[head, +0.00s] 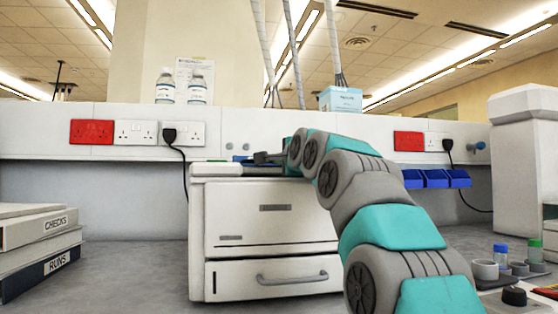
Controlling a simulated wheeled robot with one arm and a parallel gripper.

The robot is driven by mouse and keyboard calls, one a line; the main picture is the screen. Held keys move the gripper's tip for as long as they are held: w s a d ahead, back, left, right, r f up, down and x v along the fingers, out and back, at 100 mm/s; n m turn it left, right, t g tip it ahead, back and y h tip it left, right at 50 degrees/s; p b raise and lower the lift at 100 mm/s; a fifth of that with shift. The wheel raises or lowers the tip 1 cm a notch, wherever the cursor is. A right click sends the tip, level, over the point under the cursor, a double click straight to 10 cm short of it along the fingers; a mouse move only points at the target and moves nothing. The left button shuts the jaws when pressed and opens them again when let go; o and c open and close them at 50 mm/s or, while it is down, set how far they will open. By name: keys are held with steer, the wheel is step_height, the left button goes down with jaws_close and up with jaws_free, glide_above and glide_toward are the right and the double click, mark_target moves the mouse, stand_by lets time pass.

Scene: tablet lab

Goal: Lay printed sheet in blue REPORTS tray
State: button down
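A white printer (265,218) stands on the bench in the middle of the head view. Its front has a drawer with a grey handle. My gripper (258,158) is small and dark at the top of the printer, at or just above its upper surface. I cannot tell whether its fingers are open or shut. A thin blue strip shows below it on the printer's top; I cannot tell what it is. No printed sheet can be made out, and no tray marked REPORTS is in view.
Several small blue bins (436,179) hang on the back panel at right. Capped tubes (500,251) and a white instrument (522,160) stand at far right. Bare bench lies left of the printer.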

steer(key=shift+f, duration=0.25)
steer(key=shift+w+f, duration=0.1)
steer(key=shift+f, duration=0.25)
steer(key=c, duration=1.2)
jaws_free()
steer(key=shift+f, duration=0.2)
steer(key=shift+o, duration=0.2)
steer(key=shift+w+a+f, duration=0.1)
steer(key=shift+f, duration=0.05)
steer(key=shift+r, duration=0.6)
steer(key=shift+s+d+r, duration=0.1)
steer(key=shift+s+d, duration=0.15)
steer(key=shift+s, duration=0.25)
steer(key=shift+r+b+v, duration=0.2)
steer(key=shift+b+v, duration=0.1)
steer(key=shift+v, duration=2.55)
steer(key=shift+r+b+v, duration=0.2)
steer(key=shift+b+v, duration=0.05)
steer(key=shift+v, duration=2.55)
